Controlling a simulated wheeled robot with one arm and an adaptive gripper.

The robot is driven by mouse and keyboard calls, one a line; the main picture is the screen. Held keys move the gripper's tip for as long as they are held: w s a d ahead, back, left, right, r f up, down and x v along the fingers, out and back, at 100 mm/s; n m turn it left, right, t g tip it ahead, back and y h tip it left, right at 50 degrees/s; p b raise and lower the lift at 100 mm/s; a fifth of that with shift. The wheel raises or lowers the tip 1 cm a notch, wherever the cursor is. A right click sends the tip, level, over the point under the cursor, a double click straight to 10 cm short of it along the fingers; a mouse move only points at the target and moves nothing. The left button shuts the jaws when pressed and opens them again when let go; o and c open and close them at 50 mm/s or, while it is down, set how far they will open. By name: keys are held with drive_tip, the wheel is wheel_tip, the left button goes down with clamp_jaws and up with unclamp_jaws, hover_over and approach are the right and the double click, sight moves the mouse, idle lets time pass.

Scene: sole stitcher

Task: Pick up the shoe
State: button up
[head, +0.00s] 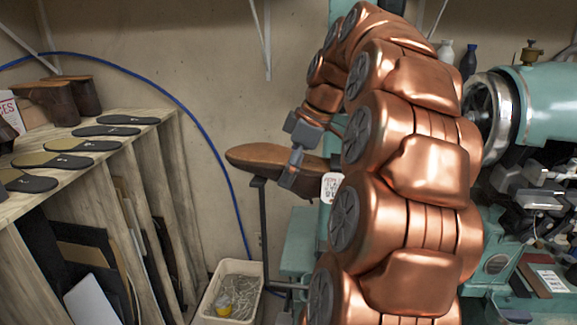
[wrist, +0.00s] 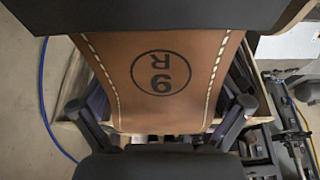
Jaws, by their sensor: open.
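The shoe (head: 258,155) is brown and sits sole up on a dark metal post (head: 264,225) in the middle of the head view. In the wrist view the shoe's tan sole (wrist: 145,50) fills the centre, with white stitching along both edges and a circled "9R" mark seen upside down. My gripper (head: 297,158) is at the right part of the shoe in the head view. In the wrist view its two fingers are spread, one on each side of the sole, open. I cannot tell whether they touch the shoe.
A wooden shelf (head: 90,160) at the left holds several dark insoles and brown shoes (head: 75,93). A white bin (head: 230,290) stands below the post. Green machinery (head: 550,95) fills the right side. A blue hose (head: 190,115) runs along the wall.

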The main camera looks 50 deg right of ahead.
drive_tip(key=shift+w+f, duration=0.1)
drive_tip(key=shift+f, duration=0.2)
drive_tip(key=c, duration=1.2)
drive_tip(key=shift+r, duration=0.15)
